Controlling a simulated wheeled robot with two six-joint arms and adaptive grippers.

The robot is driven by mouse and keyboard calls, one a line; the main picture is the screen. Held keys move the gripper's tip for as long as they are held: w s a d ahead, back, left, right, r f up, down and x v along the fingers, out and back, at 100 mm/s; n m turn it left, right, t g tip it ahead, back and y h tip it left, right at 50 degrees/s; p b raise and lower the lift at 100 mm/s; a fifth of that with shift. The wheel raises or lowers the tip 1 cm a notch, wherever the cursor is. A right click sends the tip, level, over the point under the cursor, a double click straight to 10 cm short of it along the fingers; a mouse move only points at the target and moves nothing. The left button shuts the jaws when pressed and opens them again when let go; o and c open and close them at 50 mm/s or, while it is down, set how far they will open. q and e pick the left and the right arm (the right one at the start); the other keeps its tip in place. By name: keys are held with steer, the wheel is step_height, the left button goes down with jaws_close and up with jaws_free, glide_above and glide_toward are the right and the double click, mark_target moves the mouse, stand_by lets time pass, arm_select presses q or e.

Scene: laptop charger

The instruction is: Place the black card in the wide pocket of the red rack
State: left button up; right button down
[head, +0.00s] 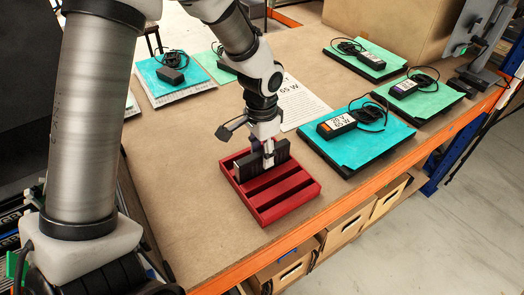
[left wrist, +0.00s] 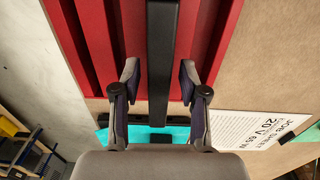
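The black card (head: 281,152) stands upright on edge in the rearmost pocket of the red rack (head: 285,205). In the left wrist view the card (left wrist: 162,50) runs as a dark bar between the fingers, over the red rack (left wrist: 215,40). My left gripper (head: 267,158) is lowered over the card from above. In the left wrist view the left gripper (left wrist: 159,82) is open, with a finger on each side of the card and a visible gap at both sides. How deep the card sits is hidden. My right gripper is not in view.
Bare slots of the rack lie in front of the card. A printed sheet (head: 300,103) lies behind the rack. Chargers on teal mats, such as this charger (head: 337,126), stand to the right and back. The table's orange front edge (head: 300,235) is close to the rack.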

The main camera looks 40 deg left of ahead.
arm_select(q)
steer(key=shift+w, duration=0.15)
step_height(320, 180, up, 12)
steer(key=shift+r, duration=0.15)
stand_by(0.4)
